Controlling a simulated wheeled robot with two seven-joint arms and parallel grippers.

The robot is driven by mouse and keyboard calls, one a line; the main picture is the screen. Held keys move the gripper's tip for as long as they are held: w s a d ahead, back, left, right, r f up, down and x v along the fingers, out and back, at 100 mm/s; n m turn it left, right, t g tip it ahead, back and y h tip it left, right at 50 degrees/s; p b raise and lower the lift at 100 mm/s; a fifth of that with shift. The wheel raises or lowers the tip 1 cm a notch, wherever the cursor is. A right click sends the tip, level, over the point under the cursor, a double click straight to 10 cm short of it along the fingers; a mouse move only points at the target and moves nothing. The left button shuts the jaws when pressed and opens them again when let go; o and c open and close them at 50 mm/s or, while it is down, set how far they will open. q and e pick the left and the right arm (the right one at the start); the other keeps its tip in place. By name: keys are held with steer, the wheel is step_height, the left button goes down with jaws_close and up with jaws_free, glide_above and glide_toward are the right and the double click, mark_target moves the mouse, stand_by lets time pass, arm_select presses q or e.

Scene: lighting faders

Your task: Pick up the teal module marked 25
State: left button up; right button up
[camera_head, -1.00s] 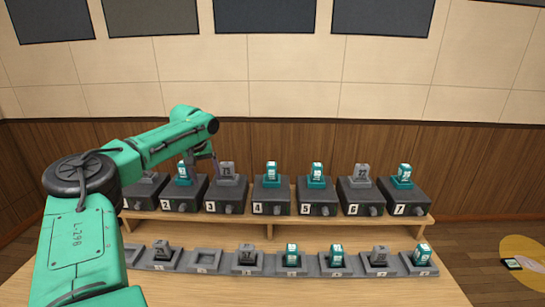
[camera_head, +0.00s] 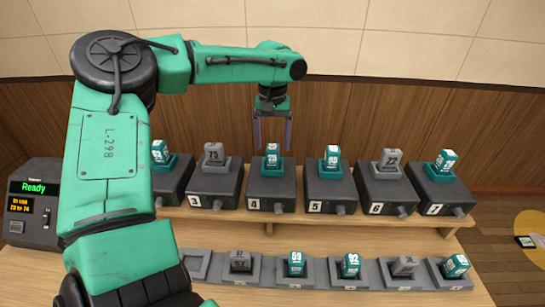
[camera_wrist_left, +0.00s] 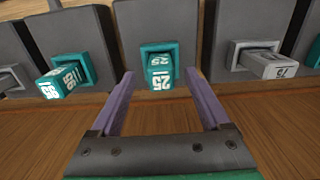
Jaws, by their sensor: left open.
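The teal module marked 25 (camera_head: 272,155) stands in the teal socket on top of dark box 4 (camera_head: 270,188) on the raised shelf. In the left wrist view the module (camera_wrist_left: 160,73) shows its 25 at the centre. My left gripper (camera_head: 272,147) is open and points down over box 4, its purple fingers spread to either side of the module in the picture. In the wrist view the fingertips (camera_wrist_left: 159,73) lie left and right of the module with gaps. I cannot tell how far above it they are. My right gripper is not in view.
Grey module 75 (camera_head: 213,155) on box 3 and a teal module (camera_head: 332,156) on box 5 are the neighbours. A lower row of trays holds teal and grey modules, including 59 (camera_head: 295,263) and 92 (camera_head: 350,265). A console reading Ready (camera_head: 34,205) stands at left.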

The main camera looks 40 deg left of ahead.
mark_target(273, 146)
arm_select(q)
steer(key=f, duration=0.1)
steer(key=f+p, duration=0.1)
steer(key=f, duration=0.3)
steer(key=shift+w+a+f, duration=0.25)
steer(key=shift+w+a, duration=0.1)
steer(key=shift+f, duration=0.15)
steer(key=shift+c, duration=1.2)
jaws_close()
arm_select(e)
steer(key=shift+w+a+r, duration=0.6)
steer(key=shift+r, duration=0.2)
